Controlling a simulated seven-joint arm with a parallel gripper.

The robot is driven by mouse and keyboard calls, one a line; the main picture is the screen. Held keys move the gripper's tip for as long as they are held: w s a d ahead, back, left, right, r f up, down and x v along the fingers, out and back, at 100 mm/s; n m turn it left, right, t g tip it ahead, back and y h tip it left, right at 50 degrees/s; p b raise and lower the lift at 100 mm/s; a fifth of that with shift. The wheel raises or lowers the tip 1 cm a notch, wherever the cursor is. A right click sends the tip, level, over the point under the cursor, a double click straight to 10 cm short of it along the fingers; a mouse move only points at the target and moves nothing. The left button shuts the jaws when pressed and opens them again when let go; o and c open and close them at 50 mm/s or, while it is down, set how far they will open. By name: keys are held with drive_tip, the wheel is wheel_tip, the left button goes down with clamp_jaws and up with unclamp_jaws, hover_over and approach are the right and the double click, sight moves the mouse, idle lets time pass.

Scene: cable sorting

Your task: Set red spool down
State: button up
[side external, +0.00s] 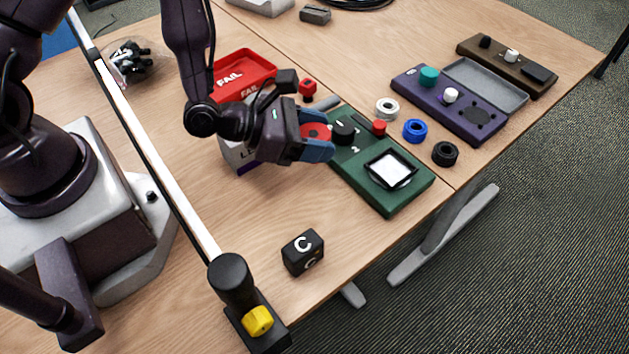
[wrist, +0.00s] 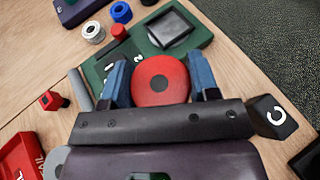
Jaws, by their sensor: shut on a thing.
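The red spool (wrist: 160,82) is a round red disc with a dark centre, between the two blue fingers of my gripper (wrist: 161,85) in the wrist view. My gripper (side external: 318,142) is shut on it, and in the side view part of the red spool (side external: 315,131) shows between the fingers. The fingers are at the left end of the green fixture (side external: 385,202). I cannot tell whether the spool touches the fixture or the table. The fixture carries a black round knob (side external: 343,132), a red cap (side external: 379,127) and a white square in a black frame.
White (side external: 387,109), blue (side external: 414,130) and black (side external: 445,153) spools stand behind the fixture. A purple fixture (side external: 450,105) and a brown one (side external: 507,65) lie further back. A red FAIL tray (side external: 243,73) is left. A black C cube (side external: 303,252) stands in front, with bare table around it.

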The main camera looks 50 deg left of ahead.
sight(316, 187)
drive_tip(key=shift+f, duration=4.8)
drive_tip(key=shift+f, duration=0.15)
drive_tip(key=o, duration=0.9)
